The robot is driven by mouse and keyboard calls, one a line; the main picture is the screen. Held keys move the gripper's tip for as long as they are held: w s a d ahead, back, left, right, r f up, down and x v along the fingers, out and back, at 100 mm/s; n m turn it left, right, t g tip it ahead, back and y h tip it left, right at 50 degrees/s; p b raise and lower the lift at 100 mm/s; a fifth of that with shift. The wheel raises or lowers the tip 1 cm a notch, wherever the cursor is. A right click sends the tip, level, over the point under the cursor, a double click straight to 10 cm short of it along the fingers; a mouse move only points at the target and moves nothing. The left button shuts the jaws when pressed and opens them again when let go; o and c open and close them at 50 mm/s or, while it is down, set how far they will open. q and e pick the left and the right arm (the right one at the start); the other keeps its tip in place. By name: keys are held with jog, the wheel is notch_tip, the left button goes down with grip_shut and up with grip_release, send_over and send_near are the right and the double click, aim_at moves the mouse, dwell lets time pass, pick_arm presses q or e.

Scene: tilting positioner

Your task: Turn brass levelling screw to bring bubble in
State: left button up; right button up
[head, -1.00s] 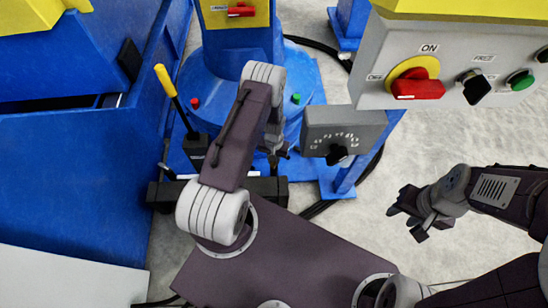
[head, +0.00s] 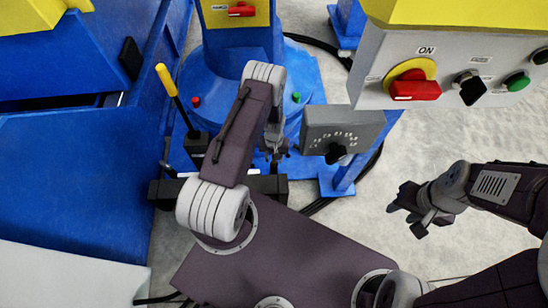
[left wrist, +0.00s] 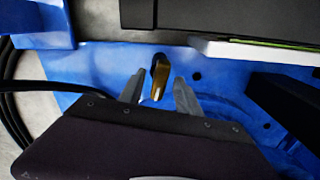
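The brass screw (left wrist: 160,78) shows in the left wrist view, upright in the picture between the two fingers of my left gripper (left wrist: 160,86). A gap shows on each side of the screw, so the gripper looks open around it. In the head view my left gripper (head: 277,152) is low in front of the blue round base, and the screw is hidden there. A white strip with a green edge (left wrist: 262,50), perhaps the level, lies right of the screw; no bubble can be made out. My right gripper (head: 406,208) is empty over bare floor, its fingers apart.
A blue base (head: 305,75) stands ahead. A dark bar (head: 268,188) crosses in front of it. A lever with a yellow grip (head: 168,82) stands left. A grey dial box (head: 343,128) and a switch panel (head: 450,65) are right. Floor at right is clear.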

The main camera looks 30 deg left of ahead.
pick_arm(q)
notch_tip(320, 180, up, 9)
jog(key=p, duration=0.6)
dwell(0.4)
